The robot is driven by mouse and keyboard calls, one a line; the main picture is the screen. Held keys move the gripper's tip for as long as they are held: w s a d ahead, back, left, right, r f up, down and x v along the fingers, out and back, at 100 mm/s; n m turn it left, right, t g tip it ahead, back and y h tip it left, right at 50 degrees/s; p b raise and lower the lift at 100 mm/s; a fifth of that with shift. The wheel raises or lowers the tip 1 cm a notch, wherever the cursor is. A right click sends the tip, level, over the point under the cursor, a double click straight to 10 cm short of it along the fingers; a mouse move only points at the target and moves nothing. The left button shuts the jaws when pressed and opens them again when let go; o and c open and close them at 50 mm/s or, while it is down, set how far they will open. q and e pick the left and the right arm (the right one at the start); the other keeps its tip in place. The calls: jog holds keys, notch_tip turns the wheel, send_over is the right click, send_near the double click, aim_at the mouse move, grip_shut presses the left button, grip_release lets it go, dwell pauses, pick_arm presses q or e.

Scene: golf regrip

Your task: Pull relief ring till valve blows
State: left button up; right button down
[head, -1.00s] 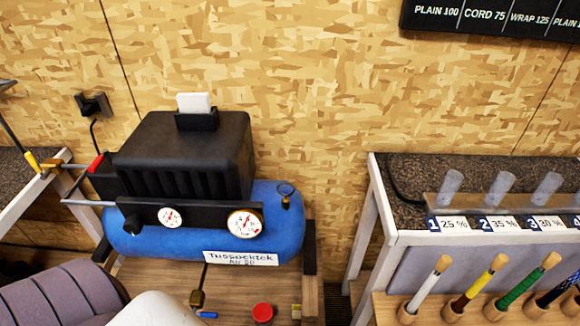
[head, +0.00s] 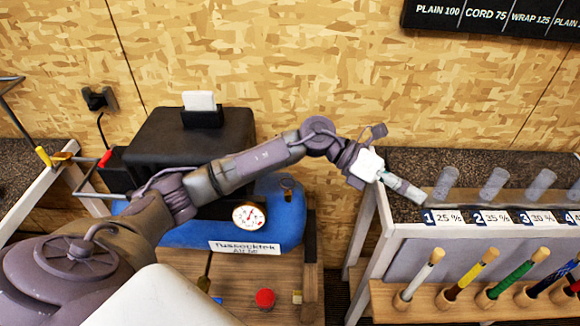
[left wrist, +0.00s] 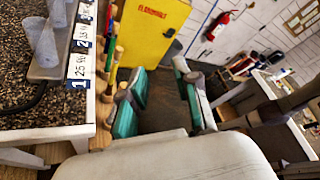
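The blue air compressor tank (head: 291,220) with its black motor cover stands at centre left in the head view. The relief ring with its valve (head: 287,191) is at the tank's upper right end, small and dark, just below my left arm. A round pressure gauge (head: 249,215) shows on the front; my arm hides the other gauge. My left gripper (head: 405,190) is right of the tank, in front of the bench corner, away from the ring. In the left wrist view its teal-padded fingers (left wrist: 160,103) are apart with nothing between them. My right gripper is out of view.
A bench (head: 398,232) at right bears several clear cups (head: 493,183) and numbered percent labels, with several clubs standing in a wooden rack (head: 400,302) below. A red button (head: 265,298) is in front of the tank. A yellow cabinet (left wrist: 150,32) shows in the left wrist view.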

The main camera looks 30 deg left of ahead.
pick_arm(q)
jog(key=a+r+m+g+y+p, duration=0.15)
jog(key=a+y, duration=0.55)
jog(key=a, duration=0.7)
jog(key=a+r+m+y, duration=0.25)
jog(key=a+y, duration=0.45)
jog(key=a, duration=0.6)
jog(key=f+p, duration=0.1)
jog(key=f, duration=0.3)
jog(key=f+p, duration=0.1)
jog(key=f, duration=0.3)
jog(key=f+p, duration=0.1)
jog(key=f, duration=0.4)
jog(key=shift+s+a+f+p, duration=0.1)
jog(key=shift+s+p, duration=0.25)
jog(key=shift+c, duration=0.2)
grip_shut()
